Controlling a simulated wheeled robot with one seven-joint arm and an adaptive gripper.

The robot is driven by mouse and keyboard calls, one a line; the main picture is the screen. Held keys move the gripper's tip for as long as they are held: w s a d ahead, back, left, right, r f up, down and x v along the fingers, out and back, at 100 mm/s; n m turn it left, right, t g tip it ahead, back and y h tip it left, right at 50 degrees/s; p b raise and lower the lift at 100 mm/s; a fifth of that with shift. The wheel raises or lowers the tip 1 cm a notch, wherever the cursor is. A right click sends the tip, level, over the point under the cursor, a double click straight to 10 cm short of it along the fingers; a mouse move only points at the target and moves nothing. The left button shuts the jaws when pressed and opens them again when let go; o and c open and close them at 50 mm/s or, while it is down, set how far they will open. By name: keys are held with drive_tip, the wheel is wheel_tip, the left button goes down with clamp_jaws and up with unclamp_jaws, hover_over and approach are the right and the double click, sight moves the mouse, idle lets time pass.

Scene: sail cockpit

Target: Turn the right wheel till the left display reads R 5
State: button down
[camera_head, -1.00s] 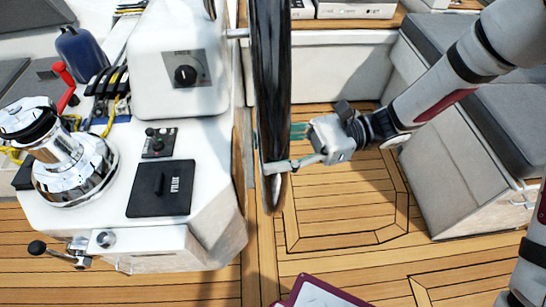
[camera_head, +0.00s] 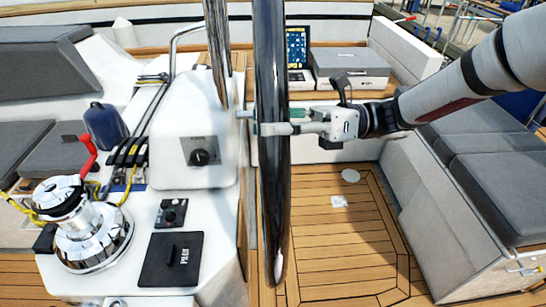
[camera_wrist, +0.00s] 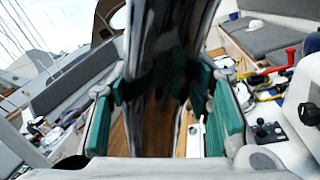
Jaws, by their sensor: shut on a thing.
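The wheel (camera_head: 272,200) is a dark, glossy rim seen nearly edge-on, standing upright in the middle of the head view. My gripper (camera_head: 270,128) reaches in from the right and is shut on the wheel's rim. In the wrist view the dark rim (camera_wrist: 160,50) runs between my green-padded fingers (camera_wrist: 165,115). A small upright display (camera_head: 297,48) with a dark blue screen shows behind the wheel; its reading is too small to make out. I cannot tell whether it is the left display.
A white pedestal with a black knob (camera_head: 199,157) stands left of the wheel. A chrome winch (camera_head: 85,235) with a red handle (camera_head: 87,155) is farther left. Grey-cushioned seating (camera_head: 490,170) lines the right. The teak floor (camera_head: 335,235) between is mostly open.

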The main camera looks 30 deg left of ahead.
sight(276, 89)
drive_tip(key=shift+m, duration=0.5)
drive_tip(key=r, duration=0.1)
drive_tip(key=w+a+r, duration=0.1)
drive_tip(key=r, duration=0.1)
drive_tip(key=w+r, duration=0.1)
drive_tip(key=r, duration=0.1)
drive_tip(key=shift+w+a, duration=0.25)
drive_tip(key=shift+a, duration=0.1)
drive_tip(key=c, duration=0.9)
unclamp_jaws()
drive_tip(key=shift+c, duration=0.2)
drive_tip(key=shift+o, duration=0.3)
drive_tip(key=shift+d, duration=0.1)
drive_tip(key=shift+w+d+f, duration=0.1)
drive_tip(key=shift+w+d, duration=0.1)
drive_tip(key=shift+w, duration=0.05)
drive_tip(key=v, duration=1.1)
drive_tip(key=shift+d+f, duration=0.15)
drive_tip(key=shift+d, duration=0.05)
